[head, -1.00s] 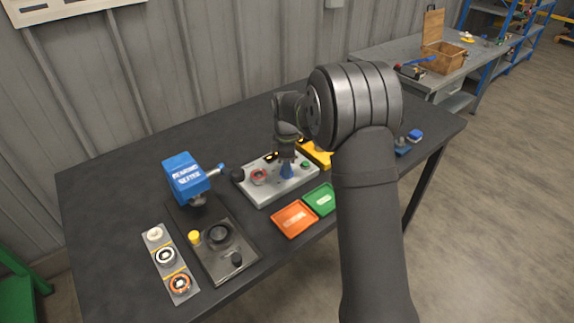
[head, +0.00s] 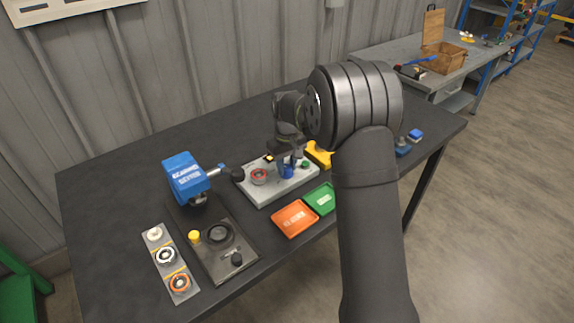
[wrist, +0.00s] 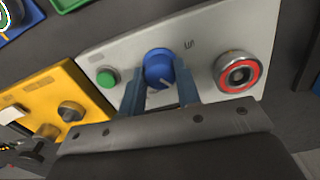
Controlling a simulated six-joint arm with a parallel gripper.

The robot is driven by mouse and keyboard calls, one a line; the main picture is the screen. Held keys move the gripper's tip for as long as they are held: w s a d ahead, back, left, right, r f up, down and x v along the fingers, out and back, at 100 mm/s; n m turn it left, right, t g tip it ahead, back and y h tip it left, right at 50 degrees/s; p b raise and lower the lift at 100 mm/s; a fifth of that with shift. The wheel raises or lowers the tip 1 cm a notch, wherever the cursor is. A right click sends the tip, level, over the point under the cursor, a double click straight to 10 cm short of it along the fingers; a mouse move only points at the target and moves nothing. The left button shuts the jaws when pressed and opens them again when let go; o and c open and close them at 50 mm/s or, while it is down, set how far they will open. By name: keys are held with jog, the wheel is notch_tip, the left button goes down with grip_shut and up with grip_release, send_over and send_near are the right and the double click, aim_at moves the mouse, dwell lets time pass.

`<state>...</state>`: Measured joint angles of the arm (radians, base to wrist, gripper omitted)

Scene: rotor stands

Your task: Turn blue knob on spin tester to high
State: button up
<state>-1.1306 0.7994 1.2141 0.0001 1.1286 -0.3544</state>
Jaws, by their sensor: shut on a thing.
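The spin tester (head: 273,194) is a light grey panel on the dark bench, under my gripper. Its blue knob (head: 287,172) shows just below my gripper (head: 290,161) in the head view. In the wrist view the blue knob (wrist: 158,66) has a white pointer mark and sits between the two fingers of my gripper (wrist: 160,91), which are shut on its sides. A green button (wrist: 107,77) is left of the knob and a red-ringed round seat (wrist: 238,72) is right of it. Part of the panel's near edge is hidden by my gripper.
A yellow unit (wrist: 50,96) stands close beside the tester. Orange (head: 294,219) and green (head: 320,199) trays lie in front of it. A blue-headed press (head: 184,178) and a strip of ring parts (head: 166,256) are at the left. The back-left bench is clear.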

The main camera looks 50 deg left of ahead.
aim_at(286, 167)
jog(key=m, duration=1.3)
jog(key=shift+m, duration=0.3)
dwell(0.4)
jog(key=o, duration=1)
notch_tip(286, 167, up, 18)
jog(key=shift+f, duration=0.25)
jog(key=shift+f, duration=0.1)
